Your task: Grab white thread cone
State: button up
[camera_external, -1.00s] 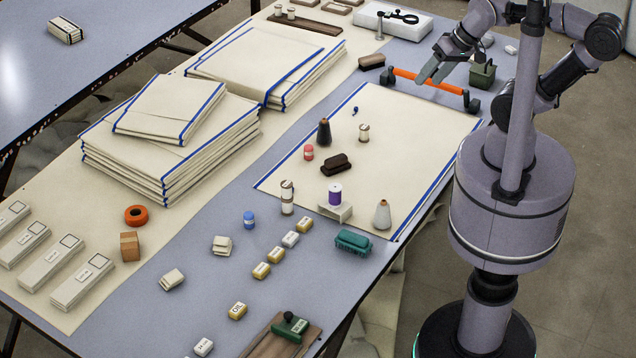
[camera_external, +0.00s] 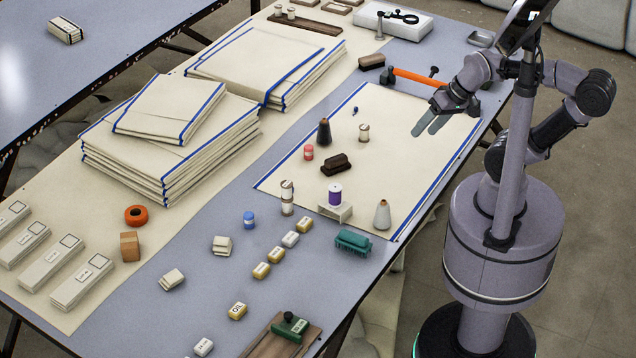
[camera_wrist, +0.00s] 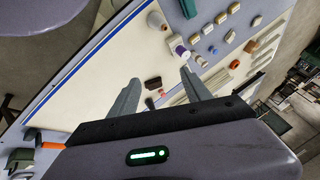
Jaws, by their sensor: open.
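The white thread cone (camera_external: 382,215) stands upright near the front right corner of the blue-edged cream cloth (camera_external: 440,118). In the wrist view the cone (camera_wrist: 156,20) shows near the top, beyond my fingertips. My gripper (camera_external: 426,130) is open and empty above the far right part of the cloth, well apart from the cone. In the wrist view its two fingers (camera_wrist: 160,77) are spread apart.
A dark cone (camera_external: 324,132) and dark brown block (camera_external: 336,164) stand on the cloth. An orange-handled bar (camera_external: 415,79) lies behind.

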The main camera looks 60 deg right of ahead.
jog(key=shift+o, duration=0.5)
jog(key=m+g+y+p, duration=0.3)
jog(key=m+p, duration=0.7)
jog(key=p, duration=0.7)
send_over(383, 204)
jog(key=w+d, duration=0.2)
jog(key=d, duration=0.2)
jog(key=f+m+b, duration=0.1)
jog(key=f+m, duration=0.1)
jog(key=f, duration=0.4)
jog(key=s+a+f+m+g+b, duration=0.1)
jog(key=f+m, duration=0.1)
jog(key=f, duration=0.5)
jog(key=s+a+f+m, duration=0.1)
jog(key=f+m, duration=0.1)
jog(key=f, duration=0.4)
jog(key=shift+f+g+h+b, duration=0.35)
jog(key=shift+g+h+b, duration=0.05)
jog(key=b+x, duration=0.2)
jog(key=x, duration=0.3)
jog(key=shift+a+f+b, duration=0.25)
jog(key=shift+f+b, duration=0.1)
jog(key=shift+r, duration=0.1)
grip_shut()
